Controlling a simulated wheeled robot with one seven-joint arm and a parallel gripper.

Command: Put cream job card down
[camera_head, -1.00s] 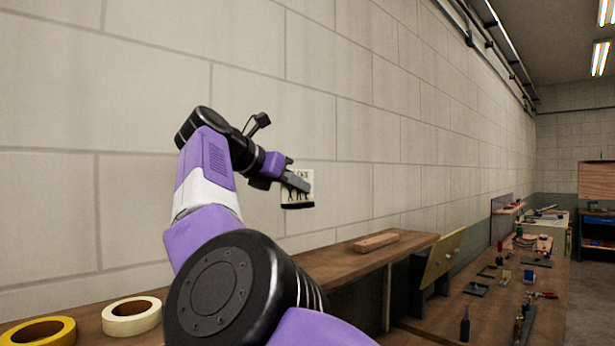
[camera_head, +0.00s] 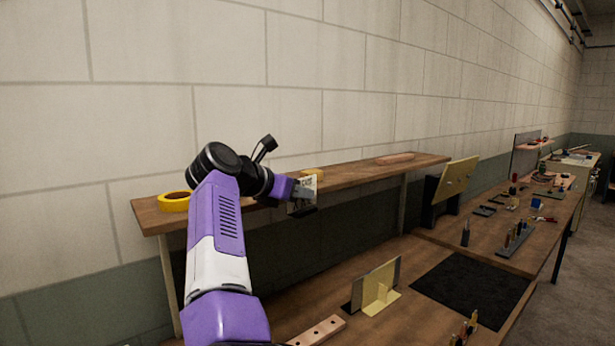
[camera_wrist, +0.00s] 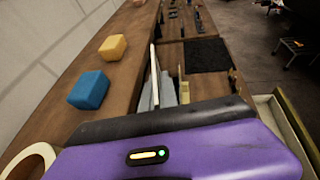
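The cream job card (camera_head: 309,181) is a small pale card with dark markings. It stands upright in my gripper (camera_head: 304,194), in front of the shelf in the head view. In the wrist view the card (camera_wrist: 154,76) shows nearly edge-on as a thin pale strip. The grey fingers of my gripper (camera_wrist: 167,91) are closed against it. A finger covers part of the card's face in the head view. The card appears held in the air; I see no surface touching it.
The raised wooden shelf (camera_head: 351,167) carries a yellow tape roll (camera_head: 174,203) and a wooden block (camera_head: 395,158). An orange block (camera_wrist: 113,47) and a blue block (camera_wrist: 88,90) show beside the card. The lower bench holds a cream stand (camera_head: 380,292) and a clear black mat (camera_head: 472,288).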

